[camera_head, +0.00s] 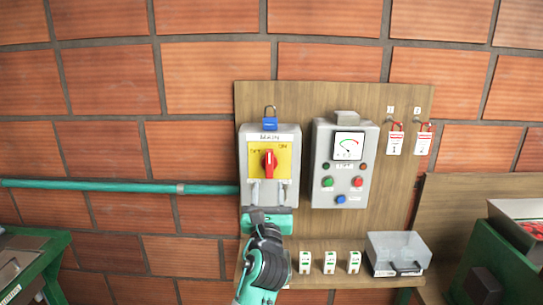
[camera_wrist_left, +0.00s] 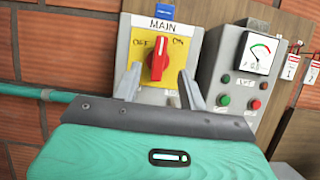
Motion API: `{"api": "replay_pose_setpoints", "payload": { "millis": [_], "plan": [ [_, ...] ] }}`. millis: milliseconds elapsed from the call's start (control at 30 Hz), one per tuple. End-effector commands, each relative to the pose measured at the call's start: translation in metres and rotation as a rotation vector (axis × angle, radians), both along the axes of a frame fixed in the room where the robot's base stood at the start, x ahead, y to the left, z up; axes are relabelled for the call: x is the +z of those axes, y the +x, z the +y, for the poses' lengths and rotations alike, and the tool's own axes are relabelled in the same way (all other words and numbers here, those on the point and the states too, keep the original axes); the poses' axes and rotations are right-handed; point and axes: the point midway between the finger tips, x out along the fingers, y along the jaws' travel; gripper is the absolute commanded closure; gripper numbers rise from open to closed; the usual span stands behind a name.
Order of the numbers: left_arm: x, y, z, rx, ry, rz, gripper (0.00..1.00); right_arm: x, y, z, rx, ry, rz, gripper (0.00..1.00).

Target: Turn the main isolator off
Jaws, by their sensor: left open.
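The main isolator (camera_head: 287,141) is a grey box labelled MAIN with a yellow plate and a red rotary handle (camera_head: 269,163). OFF is printed at the plate's upper left and ON at its upper right. The handle stands roughly upright between the labels. It also shows in the left wrist view (camera_wrist_left: 158,60). My left gripper (camera_head: 268,186) is open, its two fingers pointing up at the isolator's lower part, one on each side below the handle. In the left wrist view, the fingertips (camera_wrist_left: 160,80) flank the handle's lower end; contact cannot be told. My right gripper is not in view.
A blue padlock (camera_head: 270,124) hangs above the isolator. A grey control box (camera_head: 322,165) with a gauge and buttons is close on the right. Red tagged padlocks (camera_head: 396,140) hang further right. A clear bin (camera_head: 399,255) sits on the shelf below. A teal pipe (camera_head: 120,186) runs left.

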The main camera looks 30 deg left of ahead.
Motion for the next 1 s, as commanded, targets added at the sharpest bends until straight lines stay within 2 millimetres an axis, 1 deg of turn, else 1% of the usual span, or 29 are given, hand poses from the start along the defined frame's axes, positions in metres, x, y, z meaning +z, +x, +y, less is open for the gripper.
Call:
{"api": "replay_pose_setpoints", "payload": {
  "millis": [33, 100, 300, 500, 700, 1000],
  "plan": [
    [0.008, 0.008, 0.005, 0.001, -0.001, -0.001, 0.58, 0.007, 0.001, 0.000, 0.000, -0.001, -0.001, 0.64],
    [0.015, 0.019, 0.012, 0.001, -0.001, -0.002, 0.58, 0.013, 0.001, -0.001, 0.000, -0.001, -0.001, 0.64],
    [0.031, 0.054, 0.033, 0.000, -0.004, 0.000, 0.58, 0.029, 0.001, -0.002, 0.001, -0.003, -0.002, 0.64],
    [0.042, 0.081, 0.049, -0.002, -0.004, 0.000, 0.58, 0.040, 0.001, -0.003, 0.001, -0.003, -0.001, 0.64],
    [0.046, 0.093, 0.057, -0.002, -0.003, -0.001, 0.58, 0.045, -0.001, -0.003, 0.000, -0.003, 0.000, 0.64],
    [0.045, 0.095, 0.058, -0.002, -0.003, 0.000, 0.58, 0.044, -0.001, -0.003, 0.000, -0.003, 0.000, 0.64]
  ]
}}
